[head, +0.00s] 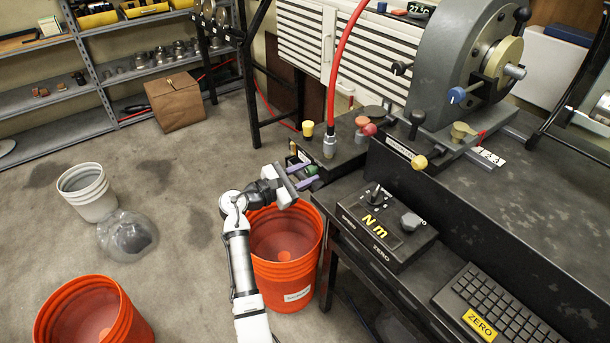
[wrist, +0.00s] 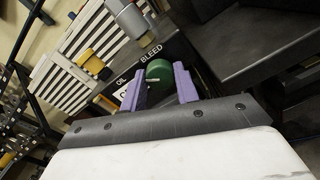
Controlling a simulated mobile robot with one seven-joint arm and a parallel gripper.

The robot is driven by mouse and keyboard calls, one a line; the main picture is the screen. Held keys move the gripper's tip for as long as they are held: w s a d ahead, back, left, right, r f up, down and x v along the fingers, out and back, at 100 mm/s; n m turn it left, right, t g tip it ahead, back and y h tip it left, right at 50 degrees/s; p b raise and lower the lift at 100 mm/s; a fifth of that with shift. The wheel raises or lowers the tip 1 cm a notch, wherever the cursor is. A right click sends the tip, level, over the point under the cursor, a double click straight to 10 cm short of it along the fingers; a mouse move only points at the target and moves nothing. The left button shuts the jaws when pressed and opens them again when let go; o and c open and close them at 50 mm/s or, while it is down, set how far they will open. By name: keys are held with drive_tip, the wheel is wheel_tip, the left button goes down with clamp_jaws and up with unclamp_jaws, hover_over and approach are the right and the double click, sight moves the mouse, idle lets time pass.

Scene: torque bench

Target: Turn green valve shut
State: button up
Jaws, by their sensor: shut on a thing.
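The green valve (wrist: 159,69) is a round knob on the front of a black block labelled OIL and BLEED. In the wrist view it sits between the two purple fingers of my gripper (wrist: 159,88), which are shut on it. In the head view my gripper (head: 303,176) reaches the left end of the black block (head: 345,150), and only a little of the green valve (head: 311,170) shows behind the fingers.
A red hose (head: 341,70) rises from the block, near a yellow knob (head: 307,128) and an orange knob (head: 361,122). An orange bucket (head: 287,268) stands below my gripper. A torque box (head: 387,228) and keyboard (head: 497,305) lie to the right.

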drive_tip(key=m+b, duration=0.2)
drive_tip(key=m, duration=0.3)
drive_tip(key=shift+f, duration=0.2)
drive_tip(key=m+b, duration=0.4)
drive_tip(key=m, duration=0.1)
drive_tip(key=shift+r+m+y, duration=0.1)
drive_tip(key=shift+m+y, duration=0.2)
drive_tip(key=shift+m, duration=0.1)
drive_tip(key=shift+s, duration=0.1)
drive_tip(key=o, duration=1)
drive_tip(key=shift+r, duration=0.1)
drive_tip(key=shift+c, duration=0.2)
drive_tip(key=b+v, duration=0.1)
drive_tip(key=v, duration=1.2)
drive_tip(key=shift+s+a+b, duration=0.25)
drive_tip(key=shift+a+b, duration=0.05)
